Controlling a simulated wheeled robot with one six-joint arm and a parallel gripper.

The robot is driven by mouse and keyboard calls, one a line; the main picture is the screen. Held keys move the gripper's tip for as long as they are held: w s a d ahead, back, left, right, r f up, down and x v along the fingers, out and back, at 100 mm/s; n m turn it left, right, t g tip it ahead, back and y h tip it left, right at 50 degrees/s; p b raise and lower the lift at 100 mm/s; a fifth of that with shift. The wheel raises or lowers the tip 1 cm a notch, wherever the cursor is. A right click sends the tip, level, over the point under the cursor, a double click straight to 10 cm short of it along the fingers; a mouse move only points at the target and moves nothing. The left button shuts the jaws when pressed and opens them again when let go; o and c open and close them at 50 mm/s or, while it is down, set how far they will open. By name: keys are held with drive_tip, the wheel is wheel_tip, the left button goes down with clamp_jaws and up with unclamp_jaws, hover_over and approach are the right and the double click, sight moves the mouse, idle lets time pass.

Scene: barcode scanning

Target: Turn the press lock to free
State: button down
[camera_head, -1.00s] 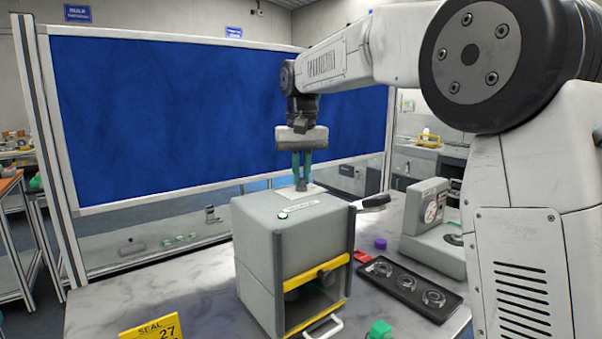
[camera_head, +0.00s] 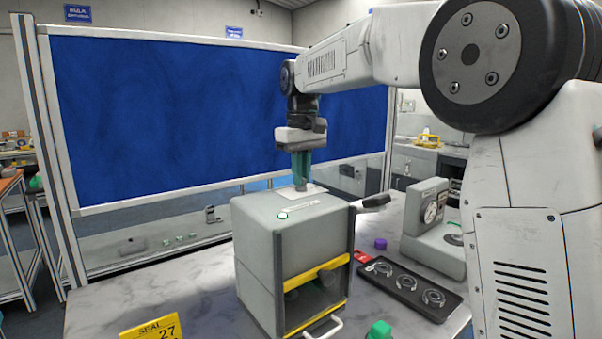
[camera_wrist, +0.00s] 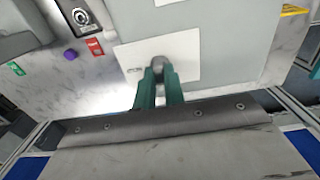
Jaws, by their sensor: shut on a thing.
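The grey press (camera_head: 290,235) stands on the bench. A white plate (camera_head: 313,190) lies on its top and also shows in the wrist view (camera_wrist: 185,55). A small grey lock knob (camera_wrist: 157,64) stands on the plate. My gripper (camera_wrist: 159,80) points down with its teal fingers shut on the knob. In the head view my gripper (camera_head: 301,178) is at the back of the press top, and its fingers hide most of the knob. Small lettering on the plate left of the knob is too blurred to read.
A black handle (camera_head: 375,201) juts from the press's right side. A dial gauge (camera_head: 428,225) stands farther right. A black tray (camera_head: 410,287) with ring parts, a purple cap (camera_head: 380,243) and a green block (camera_head: 380,329) lie on the bench. A yellow sign (camera_head: 152,328) is front left.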

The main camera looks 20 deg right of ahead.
drive_tip(key=c, duration=1.5)
unclamp_jaws()
wheel_tip(320, 180, up, 8)
drive_tip(key=shift+f, duration=0.1)
drive_tip(key=s+d+f+m, duration=0.1)
drive_tip(key=s+f, duration=0.2)
drive_tip(key=s, duration=0.7)
drive_tip(key=s+d+f+m, duration=0.1)
drive_tip(key=s+d+f, duration=0.15)
drive_tip(key=s, duration=0.75)
drive_tip(key=shift+m+t, duration=0.7)
drive_tip(key=shift+m, duration=0.2)
drive_tip(key=s+f, duration=0.5)
drive_tip(key=s, duration=0.1)
drive_tip(key=s+f, duration=1)
drive_tip(key=s, duration=0.1)
drive_tip(key=shift+s+f, duration=0.25)
drive_tip(key=shift+s, duration=0.1)
